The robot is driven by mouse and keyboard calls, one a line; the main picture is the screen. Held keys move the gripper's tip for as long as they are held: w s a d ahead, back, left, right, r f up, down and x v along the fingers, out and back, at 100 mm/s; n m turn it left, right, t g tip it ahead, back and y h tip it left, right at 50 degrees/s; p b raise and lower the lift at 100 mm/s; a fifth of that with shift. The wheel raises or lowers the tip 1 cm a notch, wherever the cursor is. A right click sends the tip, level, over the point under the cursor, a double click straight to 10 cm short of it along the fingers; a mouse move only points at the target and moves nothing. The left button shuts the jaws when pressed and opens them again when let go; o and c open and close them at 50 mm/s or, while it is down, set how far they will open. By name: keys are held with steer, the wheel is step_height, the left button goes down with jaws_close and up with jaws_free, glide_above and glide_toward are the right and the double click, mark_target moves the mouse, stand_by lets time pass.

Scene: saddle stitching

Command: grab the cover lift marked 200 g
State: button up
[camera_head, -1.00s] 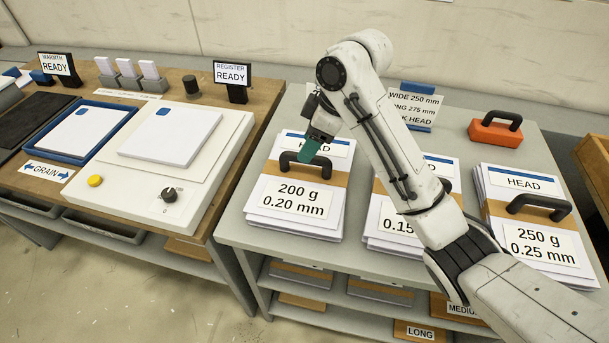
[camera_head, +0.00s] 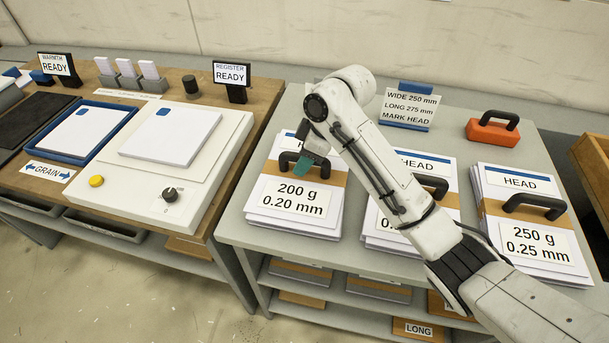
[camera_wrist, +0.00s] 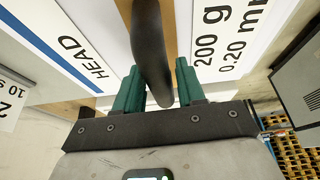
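The 200 g cover lift (camera_head: 296,197) is a stack of white sheets with a brown band, a "200 g 0.20 mm" label and a black handle (camera_head: 286,161). It lies at the left of the grey table. My gripper (camera_head: 304,166) is at the right part of this handle, pointing down. In the wrist view the dark handle (camera_wrist: 152,45) runs between the two green fingers (camera_wrist: 160,88), which stand apart on either side of it. The fingers look open; I cannot tell whether either touches the handle. Part of the HEAD strip is hidden behind my gripper.
A middle stack (camera_head: 391,226), partly hidden by my arm, and the 250 g stack (camera_head: 535,240) lie to the right. An orange block with a handle (camera_head: 492,133) and a size sign (camera_head: 408,107) stand behind. A white press board (camera_head: 165,165) is on the left bench.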

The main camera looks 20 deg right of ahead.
jaws_close()
stand_by(1.0)
steer(key=shift+r, duration=0.2)
